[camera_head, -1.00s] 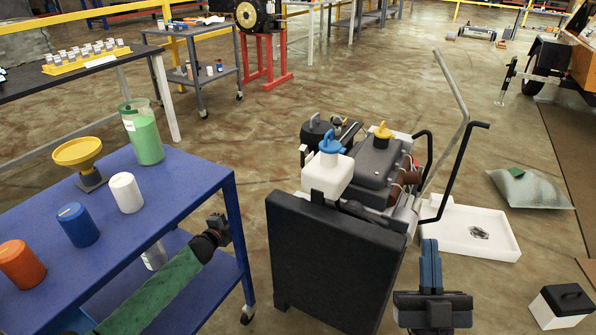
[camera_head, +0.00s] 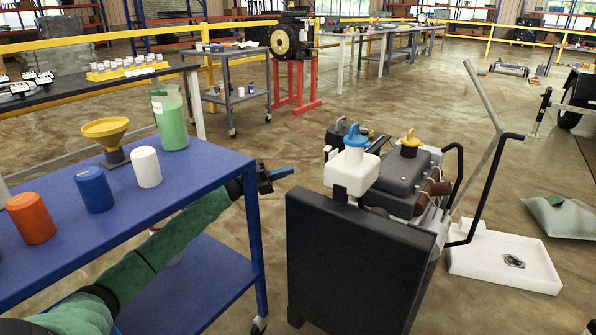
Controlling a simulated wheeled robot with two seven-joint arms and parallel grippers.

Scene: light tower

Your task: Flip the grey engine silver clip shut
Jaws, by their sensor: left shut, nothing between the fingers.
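The grey engine (camera_head: 398,174) of the light tower stands right of centre, with a yellow cap (camera_head: 410,138) on top. A white tank (camera_head: 350,177) with a blue cap (camera_head: 355,135) sits at its near left, behind a black panel (camera_head: 350,265). I cannot make out the silver clip at this size. My left gripper (camera_head: 284,173) is shut and empty. It shows between the blue cart's right corner and the white tank, to the left of the engine and apart from it in the picture. My right gripper is out of view.
A blue cart (camera_head: 215,172) at left holds a yellow funnel (camera_head: 106,132), a green container (camera_head: 170,118) and orange, blue and white canisters. My left arm passes beside its legs. A black handle (camera_head: 480,190) and white tray (camera_head: 505,258) are at right. Floor beyond the engine is open.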

